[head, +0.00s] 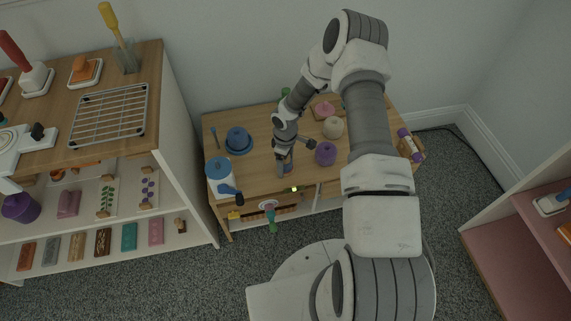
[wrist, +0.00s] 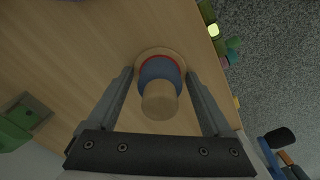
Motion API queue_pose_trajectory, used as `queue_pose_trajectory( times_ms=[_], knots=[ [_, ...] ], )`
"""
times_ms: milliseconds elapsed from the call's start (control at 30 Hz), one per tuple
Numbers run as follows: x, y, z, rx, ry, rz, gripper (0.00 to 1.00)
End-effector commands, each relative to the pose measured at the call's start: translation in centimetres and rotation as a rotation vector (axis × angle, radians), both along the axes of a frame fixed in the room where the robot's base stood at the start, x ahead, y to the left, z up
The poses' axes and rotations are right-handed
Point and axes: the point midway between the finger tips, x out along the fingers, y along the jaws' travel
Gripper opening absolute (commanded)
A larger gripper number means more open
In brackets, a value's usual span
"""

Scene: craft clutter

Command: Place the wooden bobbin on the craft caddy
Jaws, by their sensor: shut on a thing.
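The wooden bobbin (wrist: 160,100) has pale wooden ends and a blue winding with a red edge. It sits between the two fingers of my gripper (wrist: 159,74) in the wrist view, and the gripper is shut on it. In the head view my gripper (head: 284,163) points down over the front middle of the wooden table (head: 262,178), with the bobbin (head: 288,168) partly hidden at its fingertips. I cannot tell whether the bobbin touches the table. I cannot identify the craft caddy for certain; a wooden holder (head: 418,156) with a purple-and-white roll is at the table's right end.
A purple pot (head: 326,153) and a beige round pot (head: 333,127) stand right of my gripper. A blue round object (head: 238,140) and a blue-and-white canister (head: 219,176) stand left. Small items hang along the front edge. A shelf unit (head: 180,150) stands left.

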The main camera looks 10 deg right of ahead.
Motion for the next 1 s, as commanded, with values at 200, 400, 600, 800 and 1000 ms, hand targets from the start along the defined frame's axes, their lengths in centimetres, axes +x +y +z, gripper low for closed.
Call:
queue_pose_trajectory(
  times_ms=[200,400,600,800,1000],
  knots=[
    [0.0,0.0,0.1,-0.001,-0.001,0.0,0.18],
    [0.0,0.0,-0.2,-0.001,-0.001,-0.001,1.0],
    [0.0,0.0,-0.1,-0.001,-0.001,-0.001,1.0],
    [0.1,0.0,1.4,0.0,-0.002,-0.001,1.0],
    [0.1,-0.1,5.8,-0.002,-0.002,-0.001,1.0]
  ],
)
